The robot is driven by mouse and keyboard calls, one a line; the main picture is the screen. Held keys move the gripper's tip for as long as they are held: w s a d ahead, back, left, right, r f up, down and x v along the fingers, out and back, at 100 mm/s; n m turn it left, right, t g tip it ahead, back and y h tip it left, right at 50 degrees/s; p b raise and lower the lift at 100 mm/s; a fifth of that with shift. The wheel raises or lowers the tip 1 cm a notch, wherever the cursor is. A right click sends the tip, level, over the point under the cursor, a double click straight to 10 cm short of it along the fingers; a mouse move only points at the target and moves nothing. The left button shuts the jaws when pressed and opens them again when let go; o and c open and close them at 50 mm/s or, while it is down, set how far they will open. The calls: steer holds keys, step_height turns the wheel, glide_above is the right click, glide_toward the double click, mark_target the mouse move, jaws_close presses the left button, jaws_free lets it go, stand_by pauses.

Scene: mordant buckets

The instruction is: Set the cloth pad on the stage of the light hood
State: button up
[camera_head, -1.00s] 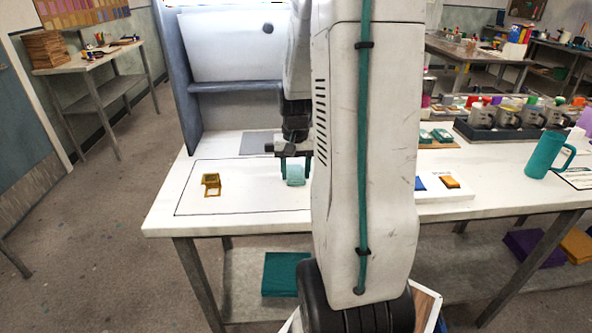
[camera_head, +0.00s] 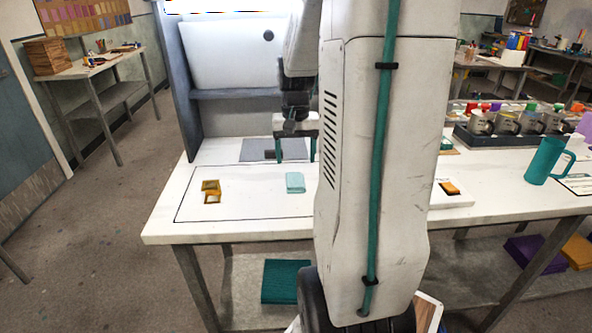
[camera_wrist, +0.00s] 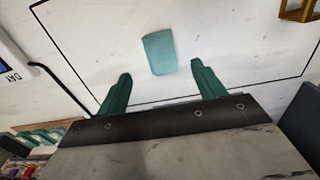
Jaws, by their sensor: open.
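The cloth pad (camera_head: 295,183) is a small pale teal square. It lies on the white table inside a black outlined rectangle, in front of the light hood (camera_head: 230,45). The stage, a flat grey plate (camera_head: 254,150), lies at the hood's foot, behind and left of the pad. My gripper (camera_head: 295,157) is open and empty, its two teal fingers apart, above and beyond the pad in the head view. In the wrist view the pad (camera_wrist: 159,52) lies flat, just past the fingertips, lined up between them. My arm hides part of the table to the right.
An amber hinged frame (camera_head: 211,191) lies left of the pad inside the outline. A white tray (camera_head: 450,200) with an amber piece is right of my arm. Table between pad and amber frame is clear.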

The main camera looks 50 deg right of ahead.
steer(key=s+a+r+n, duration=0.1)
steer(key=a+r+n, duration=0.1)
steer(key=a+r, duration=0.45)
steer(key=s+a+r+n, duration=0.1)
steer(key=a+r+n, duration=0.15)
steer(key=a, duration=0.75)
steer(key=s+a+n+t, duration=0.1)
steer(key=s+a+n, duration=0.4)
steer(key=s+a, duration=0.5)
steer(key=a, duration=0.3)
steer(key=shift+s+f, duration=0.15)
steer(key=shift+f, duration=0.1)
